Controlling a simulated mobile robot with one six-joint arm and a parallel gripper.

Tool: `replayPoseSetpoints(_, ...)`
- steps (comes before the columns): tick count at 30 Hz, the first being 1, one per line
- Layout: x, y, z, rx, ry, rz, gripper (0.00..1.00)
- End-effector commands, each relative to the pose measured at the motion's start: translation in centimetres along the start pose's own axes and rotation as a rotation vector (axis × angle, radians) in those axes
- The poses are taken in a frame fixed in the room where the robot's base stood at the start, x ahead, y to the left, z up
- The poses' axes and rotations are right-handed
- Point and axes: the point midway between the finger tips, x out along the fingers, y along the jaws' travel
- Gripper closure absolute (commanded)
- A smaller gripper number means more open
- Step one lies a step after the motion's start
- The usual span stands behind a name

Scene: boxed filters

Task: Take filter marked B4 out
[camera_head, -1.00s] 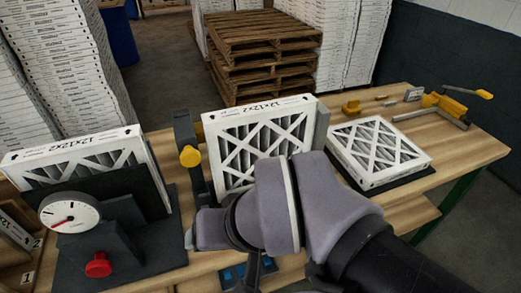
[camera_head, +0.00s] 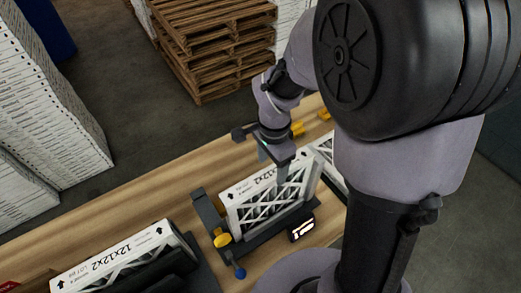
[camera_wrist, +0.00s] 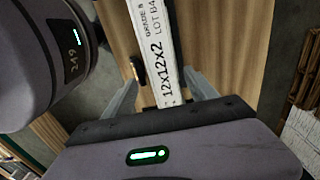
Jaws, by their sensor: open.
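The filter marked LOT B4 (camera_wrist: 157,58) shows its white top edge, printed 12x12x2, in the wrist view. In the head view a white-framed filter (camera_head: 252,217) stands upright in a dark holder (camera_head: 207,208) with a yellow knob, and appears to be the same one. My gripper (camera_head: 272,172) is above its top edge, pointing down. In the wrist view my gripper (camera_wrist: 160,78) is open, with one finger on each side of the top edge. Gaps show between the fingers and the filter. Finger depth along its sides is unclear.
Another 12x12x2 filter (camera_head: 125,262) stands in a dark fixture at lower left. A further filter (camera_head: 326,147) lies at right, partly hidden by my arm. Bare wooden bench (camera_head: 120,203) shows at left. Pallets (camera_head: 208,45) are stacked behind.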

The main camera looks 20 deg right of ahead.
Motion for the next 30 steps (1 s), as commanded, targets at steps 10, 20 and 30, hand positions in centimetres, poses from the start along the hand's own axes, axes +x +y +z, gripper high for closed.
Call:
replayPoseSetpoints(10,6.5,0.0,0.1,-0.002,-0.001,0.002,0.34)
replayPoseSetpoints(20,10.8,-0.2,0.3,-0.001,0.000,-0.002,0.34)
replayPoseSetpoints(30,10.8,-0.2,0.2,-0.002,0.000,-0.002,0.73)
